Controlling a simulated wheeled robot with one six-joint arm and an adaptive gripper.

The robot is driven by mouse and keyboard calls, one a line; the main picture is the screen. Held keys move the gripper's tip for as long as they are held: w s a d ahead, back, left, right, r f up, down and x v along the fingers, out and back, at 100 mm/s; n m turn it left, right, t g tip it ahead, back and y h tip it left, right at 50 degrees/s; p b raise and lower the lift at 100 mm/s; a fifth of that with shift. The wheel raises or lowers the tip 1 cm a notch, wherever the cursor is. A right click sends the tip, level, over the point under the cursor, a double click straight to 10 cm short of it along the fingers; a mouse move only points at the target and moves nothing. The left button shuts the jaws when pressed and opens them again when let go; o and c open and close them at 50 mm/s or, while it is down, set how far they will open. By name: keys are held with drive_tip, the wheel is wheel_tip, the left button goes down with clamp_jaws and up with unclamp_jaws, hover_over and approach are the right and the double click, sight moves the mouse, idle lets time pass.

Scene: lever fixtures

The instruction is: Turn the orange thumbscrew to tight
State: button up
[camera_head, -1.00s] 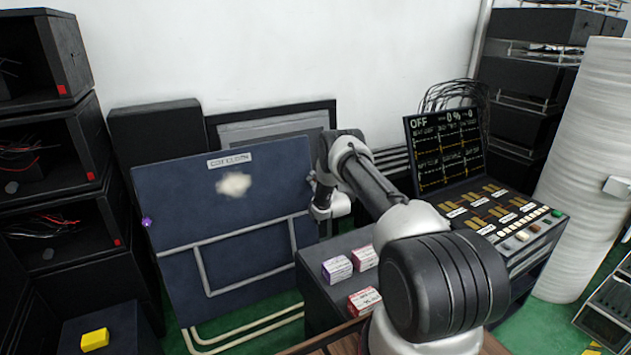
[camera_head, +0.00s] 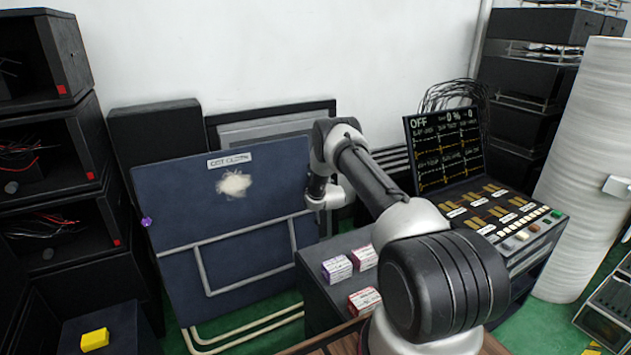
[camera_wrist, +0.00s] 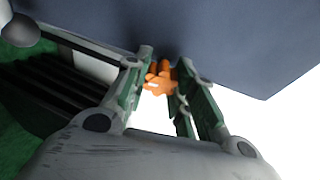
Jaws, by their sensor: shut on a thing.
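The orange thumbscrew (camera_wrist: 160,78) sits at the edge of the dark blue panel (camera_wrist: 215,35) in the wrist view. My gripper (camera_wrist: 162,76) has its two fingers on either side of the thumbscrew's knob and is shut on it. In the head view, the blue panel (camera_head: 190,190) stands upright and leans slightly, with a label at its top. My arm reaches to the panel's right edge, and the thumbscrew and fingertips are hidden there behind my wrist. I cannot tell how tight the thumbscrew is.
A purple knob (camera_head: 146,222) is on the panel's left edge. Small boxes (camera_head: 337,268) lie on a dark cabinet in front of the panel. A control console (camera_head: 490,215) stands at the right. A yellow block (camera_head: 95,340) lies at the lower left.

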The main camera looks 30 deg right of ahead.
drive_tip(key=shift+m, duration=0.6)
drive_tip(key=o, duration=1)
drive_tip(key=shift+o, duration=0.2)
drive_tip(key=v, duration=1.2)
drive_tip(key=shift+r, duration=0.15)
